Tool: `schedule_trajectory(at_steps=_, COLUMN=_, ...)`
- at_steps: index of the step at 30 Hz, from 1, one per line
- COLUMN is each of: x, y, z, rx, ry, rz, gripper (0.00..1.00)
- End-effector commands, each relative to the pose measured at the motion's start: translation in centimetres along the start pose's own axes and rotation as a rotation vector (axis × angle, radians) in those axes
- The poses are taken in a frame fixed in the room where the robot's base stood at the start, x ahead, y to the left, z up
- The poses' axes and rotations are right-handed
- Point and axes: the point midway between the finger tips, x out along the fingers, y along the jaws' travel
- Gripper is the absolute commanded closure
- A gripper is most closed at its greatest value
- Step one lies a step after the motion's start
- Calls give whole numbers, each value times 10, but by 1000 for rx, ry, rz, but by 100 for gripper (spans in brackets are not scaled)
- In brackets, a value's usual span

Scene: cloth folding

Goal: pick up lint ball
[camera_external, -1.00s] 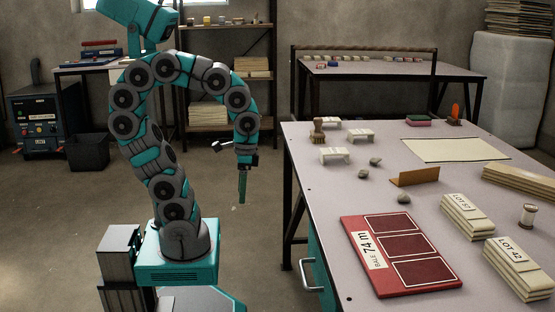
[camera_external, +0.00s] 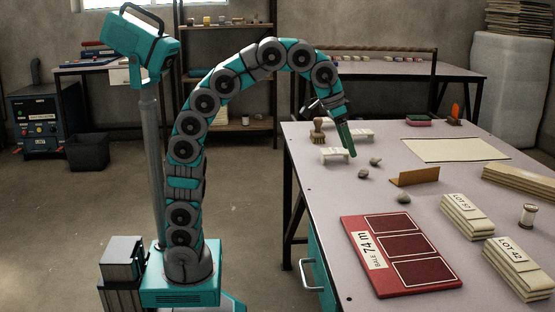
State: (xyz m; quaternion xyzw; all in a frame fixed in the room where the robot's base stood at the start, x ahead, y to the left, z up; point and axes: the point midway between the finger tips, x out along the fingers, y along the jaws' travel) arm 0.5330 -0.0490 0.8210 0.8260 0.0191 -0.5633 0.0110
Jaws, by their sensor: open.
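Three small grey lint balls lie on the table. One lint ball (camera_external: 376,161) is near the white stands, another lint ball (camera_external: 363,173) is just in front of it, and a third lint ball (camera_external: 404,197) is nearer the red board. My gripper (camera_external: 352,155) points down over the left part of the table, close in the picture to the two farther lint balls and a white stand. It is open and holds nothing that I can see. Its height above the table is hard to judge.
White stands (camera_external: 334,155) and a wooden brush (camera_external: 317,133) are beside my gripper. An orange-brown angled piece (camera_external: 414,177) stands to the right. The red board (camera_external: 398,258), folded cloths (camera_external: 467,215) and a thread spool (camera_external: 527,216) occupy the near table (camera_external: 320,200).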

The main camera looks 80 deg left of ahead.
Motion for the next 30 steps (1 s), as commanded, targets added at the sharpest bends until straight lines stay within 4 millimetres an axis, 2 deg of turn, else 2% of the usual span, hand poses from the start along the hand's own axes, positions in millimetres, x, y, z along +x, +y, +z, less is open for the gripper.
schedule_trajectory(at_steps=3, x=2, y=6, z=-9, rx=6, ry=15, rz=6, gripper=30)
schedule_trajectory(at_steps=7, x=9, y=7, z=-11, rx=7, ry=18, rz=7, gripper=30)
schedule_trajectory(at_steps=17, x=38, y=10, z=-12, rx=7, ry=16, rz=6, gripper=30)
schedule_trajectory(at_steps=24, x=72, y=13, z=-14, rx=7, ry=15, rz=6, gripper=30)
schedule_trajectory(at_steps=30, x=78, y=13, z=-15, rx=7, ry=18, rz=6, gripper=30)
